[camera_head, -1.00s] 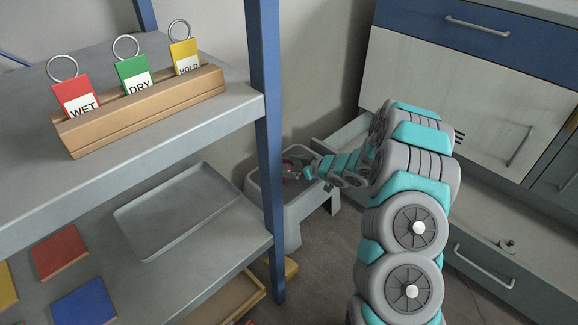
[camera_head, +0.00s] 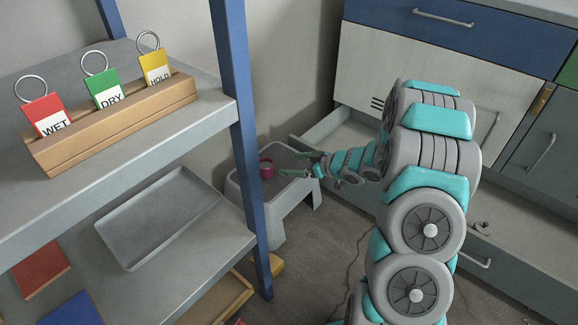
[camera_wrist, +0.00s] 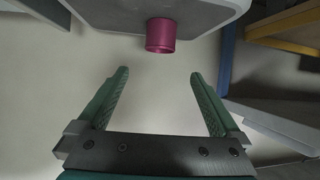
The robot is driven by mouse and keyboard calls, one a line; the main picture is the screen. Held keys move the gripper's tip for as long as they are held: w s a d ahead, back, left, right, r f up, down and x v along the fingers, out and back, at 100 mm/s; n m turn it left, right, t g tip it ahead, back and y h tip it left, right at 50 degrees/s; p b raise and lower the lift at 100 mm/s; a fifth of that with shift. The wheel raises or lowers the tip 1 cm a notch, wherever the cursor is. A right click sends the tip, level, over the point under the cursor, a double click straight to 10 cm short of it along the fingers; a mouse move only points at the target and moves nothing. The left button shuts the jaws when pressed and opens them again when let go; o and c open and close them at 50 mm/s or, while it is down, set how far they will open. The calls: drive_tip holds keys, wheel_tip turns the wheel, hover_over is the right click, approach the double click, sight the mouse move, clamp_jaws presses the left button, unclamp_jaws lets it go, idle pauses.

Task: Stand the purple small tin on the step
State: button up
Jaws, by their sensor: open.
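The purple small tin (camera_head: 266,169) stands on the grey step (camera_head: 309,190), near the edge on the shelf side. In the wrist view the tin (camera_wrist: 161,35) shows at the top middle, by the edge of the step (camera_wrist: 110,14). My gripper (camera_head: 296,164) is open and empty, with its fingers pointing left toward the tin. In the wrist view the two green fingers of my gripper (camera_wrist: 158,72) are apart. The tin is beyond the fingertips, with a gap, and not between them.
A blue shelf post (camera_head: 240,130) stands just left of the step. The shelf holds a wooden rack (camera_head: 110,128) with tags and a grey tray (camera_head: 160,215). An open drawer (camera_head: 340,125) is behind my arm. Bare floor shows in front of the step.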

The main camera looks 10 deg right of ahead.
drive_tip(key=d+r+m+h, duration=0.2)
drive_tip(key=d+r+h, duration=0.5)
drive_tip(key=d, duration=0.1)
drive_tip(key=s+d+r+m+g+h, duration=0.35)
drive_tip(key=s+r+h, duration=0.2)
drive_tip(key=s, duration=0.45)
drive_tip(key=s+a+r+m+g+y, duration=0.1)
drive_tip(key=s+a, duration=0.4)
drive_tip(key=s, duration=0.7)
drive_tip(key=s+a+r+m+g+y, duration=0.1)
drive_tip(key=s+a+g, duration=0.3)
drive_tip(key=s, duration=0.8)
drive_tip(key=s+a+r+m+g+y, duration=0.1)
drive_tip(key=s+a+r+g, duration=0.1)
drive_tip(key=s+a, duration=0.5)
drive_tip(key=s, duration=0.5)
drive_tip(key=shift+r+g+y, duration=0.35)
